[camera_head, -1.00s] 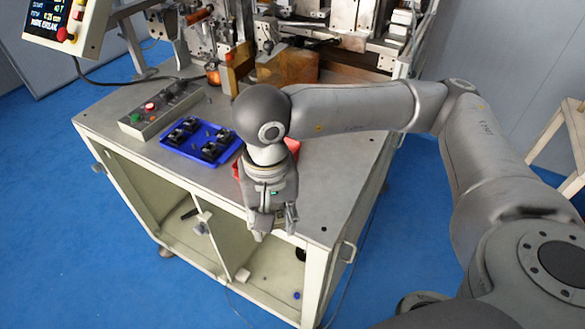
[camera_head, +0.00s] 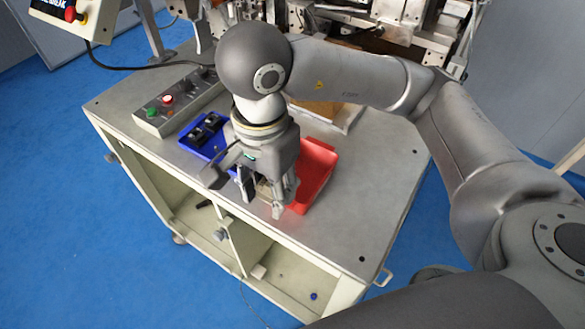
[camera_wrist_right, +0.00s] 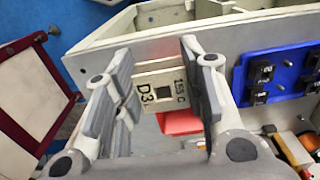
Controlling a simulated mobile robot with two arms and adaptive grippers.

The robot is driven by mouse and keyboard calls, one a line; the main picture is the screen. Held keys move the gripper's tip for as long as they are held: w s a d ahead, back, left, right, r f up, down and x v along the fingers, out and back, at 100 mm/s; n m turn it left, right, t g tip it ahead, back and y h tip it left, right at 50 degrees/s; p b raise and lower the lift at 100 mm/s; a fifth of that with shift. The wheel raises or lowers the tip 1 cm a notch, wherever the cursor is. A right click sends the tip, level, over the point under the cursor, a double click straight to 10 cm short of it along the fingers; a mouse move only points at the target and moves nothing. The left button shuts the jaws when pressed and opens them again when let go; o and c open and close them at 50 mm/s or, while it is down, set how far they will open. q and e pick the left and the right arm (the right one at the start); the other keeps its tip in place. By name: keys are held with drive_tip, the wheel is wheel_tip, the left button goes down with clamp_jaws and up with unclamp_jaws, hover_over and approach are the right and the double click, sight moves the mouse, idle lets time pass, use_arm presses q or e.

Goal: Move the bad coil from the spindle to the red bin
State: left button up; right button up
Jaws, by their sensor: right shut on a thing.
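My right gripper (camera_head: 262,196) is over the front of the machine table, fingers pointing down, beside the red bin (camera_head: 318,172). It is shut on the coil (camera_head: 264,189), which is mostly hidden between the fingers in the head view. In the right wrist view the coil (camera_wrist_right: 163,91) shows a pale flange with dark lettering and a square hole, between the two fingers (camera_wrist_right: 152,80). Part of the red bin (camera_wrist_right: 179,122) shows below it there. In the head view the bin's left part is hidden behind the gripper. The spindle is not clearly visible. My left gripper is not in view.
A blue tray (camera_head: 188,145) with black parts lies left of my gripper. A grey button box (camera_head: 178,103) stands farther left. The winding machine (camera_head: 395,32) fills the back. The table's right front (camera_head: 372,210) is bare.

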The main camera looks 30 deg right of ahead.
drive_tip(key=w+d+f, duration=0.2)
drive_tip(key=d, duration=0.1)
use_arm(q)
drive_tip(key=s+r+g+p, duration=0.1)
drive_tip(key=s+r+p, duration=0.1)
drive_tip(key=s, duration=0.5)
use_arm(e)
drive_tip(key=p, duration=0.1)
hover_over(298, 187)
drive_tip(key=f, duration=0.6)
drive_tip(key=shift+s+a, duration=0.3)
drive_tip(key=shift+a, duration=0.05)
drive_tip(key=shift+w+d+f, duration=0.15)
drive_tip(key=shift+d+f, duration=0.05)
drive_tip(key=shift+f, duration=0.05)
wheel_tip(298, 187, down, 3)
drive_tip(key=shift+w+d+p, duration=0.1)
drive_tip(key=shift+w+p, duration=0.05)
drive_tip(key=shift+p, duration=1.1)
drive_tip(key=shift+f, duration=0.45)
drive_tip(key=o, duration=0.5)
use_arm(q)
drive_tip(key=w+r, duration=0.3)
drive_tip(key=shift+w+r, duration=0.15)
